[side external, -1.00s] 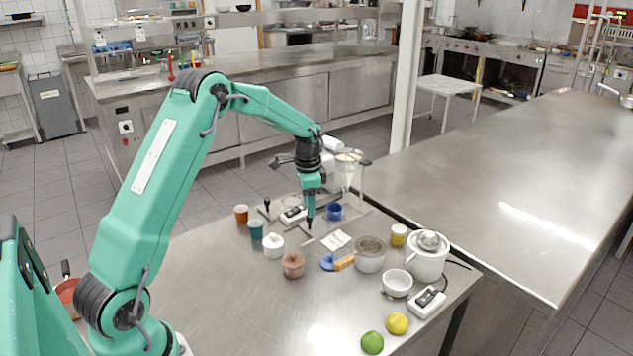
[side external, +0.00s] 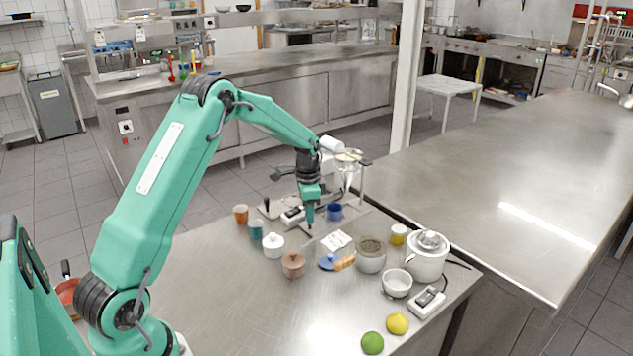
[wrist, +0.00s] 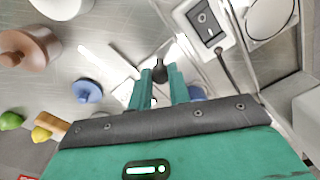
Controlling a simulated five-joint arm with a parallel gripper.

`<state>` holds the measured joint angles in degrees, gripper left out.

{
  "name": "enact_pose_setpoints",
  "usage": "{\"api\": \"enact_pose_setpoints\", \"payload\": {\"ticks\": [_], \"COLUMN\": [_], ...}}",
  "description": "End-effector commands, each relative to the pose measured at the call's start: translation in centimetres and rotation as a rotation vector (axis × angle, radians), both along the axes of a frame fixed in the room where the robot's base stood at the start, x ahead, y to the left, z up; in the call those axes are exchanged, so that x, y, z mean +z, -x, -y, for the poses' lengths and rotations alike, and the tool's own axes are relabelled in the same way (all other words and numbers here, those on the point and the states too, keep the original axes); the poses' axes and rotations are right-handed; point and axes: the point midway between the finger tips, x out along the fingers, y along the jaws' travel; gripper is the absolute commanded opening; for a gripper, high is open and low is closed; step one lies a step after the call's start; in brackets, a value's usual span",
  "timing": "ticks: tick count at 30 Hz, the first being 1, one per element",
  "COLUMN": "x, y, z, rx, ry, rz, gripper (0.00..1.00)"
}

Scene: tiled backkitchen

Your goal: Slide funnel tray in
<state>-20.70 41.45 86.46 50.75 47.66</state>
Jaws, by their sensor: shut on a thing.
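The funnel (side external: 346,178) hangs in a metal stand at the far side of the steel table, with a blue cup (side external: 335,212) below it. My gripper (side external: 309,230) points down at the table just in front of the stand. In the wrist view, my gripper (wrist: 159,82) is shut on a small black knob (wrist: 159,72), seen between its fingers. A thin, pale plate lies around the knob, but its full outline is hidden by my gripper. The blue cup also shows partly behind the right finger (wrist: 197,93). I cannot tell how the plate meets the stand.
The front left tabletop is clear.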

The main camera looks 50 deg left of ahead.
Motion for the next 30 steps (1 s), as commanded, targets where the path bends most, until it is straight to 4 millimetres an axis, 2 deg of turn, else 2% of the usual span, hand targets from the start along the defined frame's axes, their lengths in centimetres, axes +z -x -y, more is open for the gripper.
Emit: {"api": "enact_pose_setpoints", "payload": {"ticks": [7, 21, 30], "x": [0.1, 0.1, 0.1], "y": [-0.7, -4.8, -5.2], "z": [0.0, 0.1, 0.1], "rx": [-0.002, -0.001, -0.003], "ry": [0.0, 0.0, -0.002], "rz": [0.0, 0.001, 0.008], "gripper": [0.0, 0.0, 0.0]}}
